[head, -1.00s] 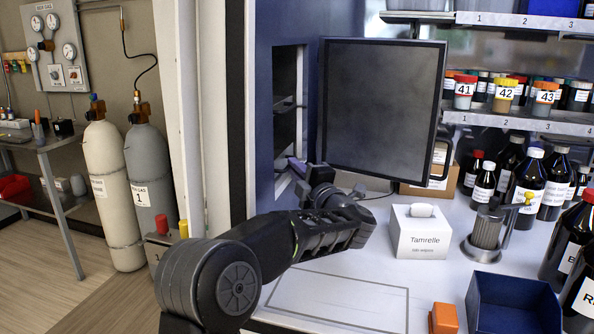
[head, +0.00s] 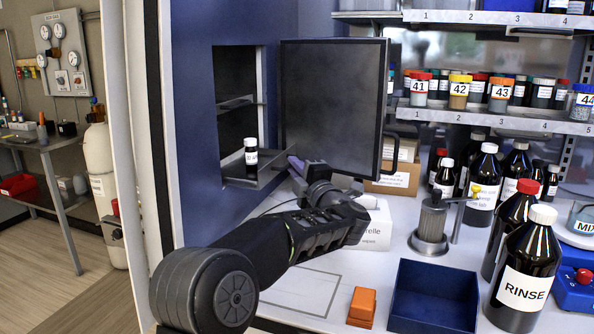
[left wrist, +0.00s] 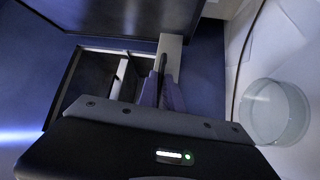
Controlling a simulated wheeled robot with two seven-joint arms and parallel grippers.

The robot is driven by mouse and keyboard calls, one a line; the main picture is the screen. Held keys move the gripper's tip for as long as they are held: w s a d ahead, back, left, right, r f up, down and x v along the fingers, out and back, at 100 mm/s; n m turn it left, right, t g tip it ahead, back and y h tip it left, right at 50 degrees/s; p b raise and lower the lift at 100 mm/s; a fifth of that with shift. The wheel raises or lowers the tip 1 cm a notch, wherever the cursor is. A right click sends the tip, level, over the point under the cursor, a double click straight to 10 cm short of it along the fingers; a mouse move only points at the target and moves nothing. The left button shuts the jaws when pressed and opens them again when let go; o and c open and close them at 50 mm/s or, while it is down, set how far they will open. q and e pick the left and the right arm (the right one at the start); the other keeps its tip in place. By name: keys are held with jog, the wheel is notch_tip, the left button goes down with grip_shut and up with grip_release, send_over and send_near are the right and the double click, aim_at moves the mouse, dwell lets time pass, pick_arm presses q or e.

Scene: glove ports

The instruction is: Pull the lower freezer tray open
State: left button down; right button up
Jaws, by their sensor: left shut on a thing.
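The blue freezer (head: 205,130) stands open at the left, its dark door (head: 332,110) swung out to the right. The lower tray (head: 262,178) projects out of the opening, with a small white-capped dark vial (head: 250,152) standing on it. An upper shelf or tray (head: 237,103) stays inside. My left gripper (head: 297,166) is at the front of the lower tray, below the door's left edge. In the left wrist view its fingers (left wrist: 161,92) are shut on the tray's front handle (left wrist: 162,55), which they mostly hide. My right gripper is out of view.
A white Tamrelle box (head: 375,232) stands partly behind my left arm. A blue bin (head: 433,298), an orange block (head: 362,305) and a RINSE bottle (head: 522,275) are on the bench. A clear round dish (left wrist: 272,110) lies beside the gripper in the left wrist view.

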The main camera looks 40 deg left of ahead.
pick_arm(q)
jog(key=shift+s+a+f, duration=0.1)
jog(key=shift+a, duration=0.1)
jog(key=c, duration=1.8)
grip_release()
jog(key=shift+d, duration=0.15)
jog(key=r+b+v, duration=0.1)
jog(key=v, duration=0.6)
jog(key=shift+s+d+f, duration=0.15)
jog(key=shift+d+f, duration=0.15)
jog(key=shift+f, duration=0.2)
